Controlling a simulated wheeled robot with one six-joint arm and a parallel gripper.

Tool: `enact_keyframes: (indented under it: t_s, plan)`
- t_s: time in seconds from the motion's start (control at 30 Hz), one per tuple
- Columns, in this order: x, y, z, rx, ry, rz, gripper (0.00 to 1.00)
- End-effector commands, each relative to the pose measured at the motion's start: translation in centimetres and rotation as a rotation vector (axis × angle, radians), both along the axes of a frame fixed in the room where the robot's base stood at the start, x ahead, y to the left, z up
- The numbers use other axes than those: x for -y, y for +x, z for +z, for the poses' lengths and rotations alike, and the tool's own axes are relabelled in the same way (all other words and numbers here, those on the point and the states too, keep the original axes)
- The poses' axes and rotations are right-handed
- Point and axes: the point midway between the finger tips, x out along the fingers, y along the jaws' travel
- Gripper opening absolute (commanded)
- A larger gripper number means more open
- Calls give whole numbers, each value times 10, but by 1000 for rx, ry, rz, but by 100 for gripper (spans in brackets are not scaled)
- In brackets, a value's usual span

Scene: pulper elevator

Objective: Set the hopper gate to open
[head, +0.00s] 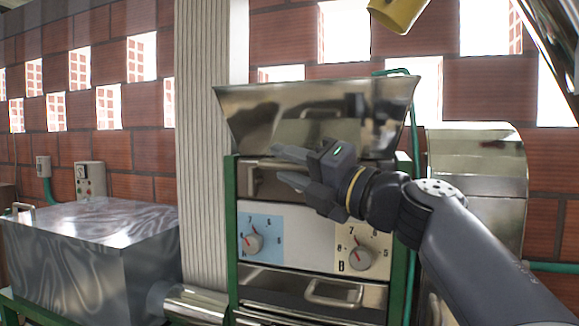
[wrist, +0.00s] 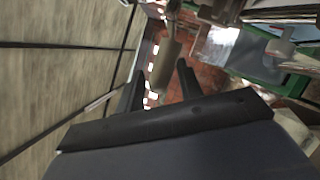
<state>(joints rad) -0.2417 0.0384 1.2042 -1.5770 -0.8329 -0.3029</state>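The steel hopper (head: 315,100) sits on top of a green-framed machine in the middle of the head view. Below it is a metal front with a pale bar handle (head: 254,178), which may be the gate; my gripper partly hides it. My gripper (head: 277,164) is in front of this front, pointing left, with its two fingers apart and nothing seen between them. Whether it touches the handle cannot be told. The wrist view also shows the spread fingers (wrist: 160,82), with no handle between them.
A steel box (head: 95,225) stands left of a pale column (head: 203,150). A steel housing (head: 476,175) stands right.

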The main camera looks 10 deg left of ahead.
Motion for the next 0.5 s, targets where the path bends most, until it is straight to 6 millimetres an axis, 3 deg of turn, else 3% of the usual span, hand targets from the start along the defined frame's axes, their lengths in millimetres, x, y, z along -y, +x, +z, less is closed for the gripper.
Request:
enact_keyframes:
  t_s: [0.17, 0.5]
  plan:
    - [17, -8, -6, 2, 0, -4, 35]
    - [69, -34, -19, 1, 0, -6, 35]
